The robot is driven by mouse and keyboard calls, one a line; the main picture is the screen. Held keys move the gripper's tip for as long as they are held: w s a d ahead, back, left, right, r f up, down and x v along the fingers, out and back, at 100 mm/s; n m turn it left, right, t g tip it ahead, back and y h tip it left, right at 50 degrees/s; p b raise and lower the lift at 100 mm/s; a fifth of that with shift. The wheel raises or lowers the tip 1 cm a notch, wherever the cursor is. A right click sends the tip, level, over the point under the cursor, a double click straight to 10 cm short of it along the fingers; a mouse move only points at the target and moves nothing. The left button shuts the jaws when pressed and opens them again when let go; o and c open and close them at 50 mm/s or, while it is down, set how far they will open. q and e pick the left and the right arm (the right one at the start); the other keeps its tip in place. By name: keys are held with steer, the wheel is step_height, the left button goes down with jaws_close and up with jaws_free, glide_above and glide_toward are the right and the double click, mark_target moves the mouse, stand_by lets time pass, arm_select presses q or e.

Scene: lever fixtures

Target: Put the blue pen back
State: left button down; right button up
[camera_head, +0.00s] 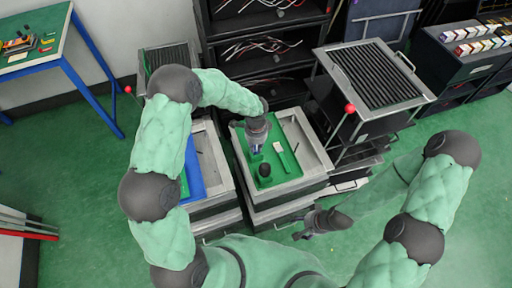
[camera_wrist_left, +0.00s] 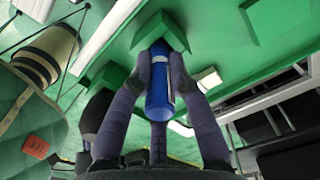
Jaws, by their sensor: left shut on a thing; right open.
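The blue pen (camera_wrist_left: 158,92) is thick and cylindrical, and it is between the two fingers of my left gripper (camera_wrist_left: 160,72) in the left wrist view. The gripper is shut on it. The pen's far end is close to a green block (camera_wrist_left: 160,32); whether they touch I cannot tell. In the head view my left gripper (camera_head: 255,147) is over the green tray insert (camera_head: 290,178), and the pen is mostly hidden there. My right gripper (camera_head: 310,228) is open and empty, low in front of the drawer unit.
A black rounded object (camera_head: 264,170) and a small white card (camera_head: 278,147) are close to the left gripper in the tray. A second open drawer with a blue panel (camera_head: 212,172) is to the left. A red-knobbed lever (camera_head: 350,108) stands at the right.

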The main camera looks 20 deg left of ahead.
arm_select(q)
steer(key=shift+r, duration=0.1)
steer(key=shift+f, duration=0.2)
steer(key=c, duration=1.2)
jaws_free()
steer(key=shift+o, duration=0.2)
steer(key=shift+r, duration=0.1)
step_height(320, 180, up, 12)
steer(key=p, duration=0.4)
steer(key=shift+r, duration=0.1)
